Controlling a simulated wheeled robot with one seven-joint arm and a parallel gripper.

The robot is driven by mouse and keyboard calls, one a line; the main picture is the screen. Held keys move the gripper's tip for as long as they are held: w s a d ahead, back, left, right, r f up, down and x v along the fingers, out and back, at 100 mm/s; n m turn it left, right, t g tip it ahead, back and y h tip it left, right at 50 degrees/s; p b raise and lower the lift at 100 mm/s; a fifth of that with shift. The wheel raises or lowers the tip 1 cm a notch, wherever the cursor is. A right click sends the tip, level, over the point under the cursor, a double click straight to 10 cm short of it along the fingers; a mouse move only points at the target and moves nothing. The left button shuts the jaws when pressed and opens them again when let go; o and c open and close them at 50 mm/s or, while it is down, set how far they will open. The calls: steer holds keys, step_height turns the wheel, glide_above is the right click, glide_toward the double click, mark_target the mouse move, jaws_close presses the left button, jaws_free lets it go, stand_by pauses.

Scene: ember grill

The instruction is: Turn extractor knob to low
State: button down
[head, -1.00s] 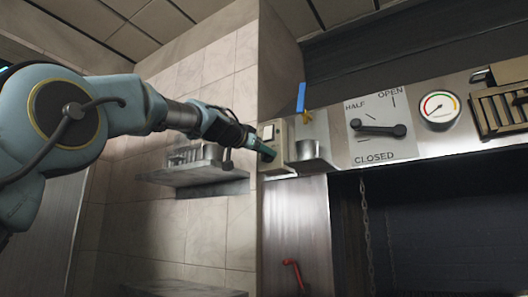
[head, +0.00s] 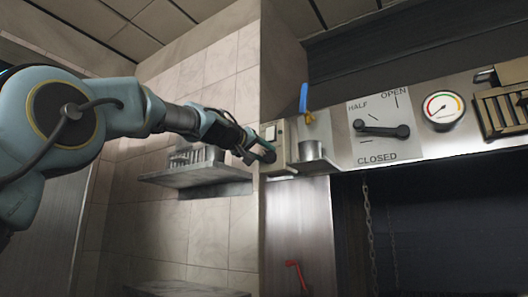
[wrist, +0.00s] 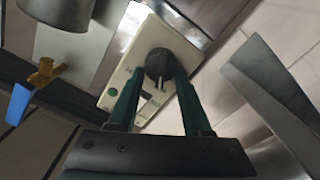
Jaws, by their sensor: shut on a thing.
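The extractor knob (wrist: 158,63) is a round black dial with a raised grip, on a cream control panel (wrist: 125,62). The panel also carries a green round button or light and a pale rocker switch. In the wrist view my gripper (wrist: 159,80) has its two dark green fingers on either side of the knob, shut on it. In the head view my gripper (head: 268,152) reaches the cream panel (head: 275,165) from the left and hides the knob. I cannot read which setting the knob points to.
Further right are a HALF/OPEN/CLOSED damper lever (head: 382,129) and a gauge (head: 443,109). A wall shelf (head: 198,175) is below my arm.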

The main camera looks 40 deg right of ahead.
steer(key=n, duration=0.4)
steer(key=n+p, duration=0.1)
steer(key=n, duration=0.3)
steer(key=f+n+p, duration=0.1)
steer(key=n, duration=0.2)
steer(key=shift+w+a+n, duration=0.1)
steer(key=shift+w+n, duration=0.2)
steer(key=shift+n, duration=0.1)
stand_by(0.3)
steer(key=shift+c, duration=1.8)
jaws_free()
steer(key=b+v, duration=0.6)
steer(key=v, duration=0.4)
steer(key=shift+a, duration=0.4)
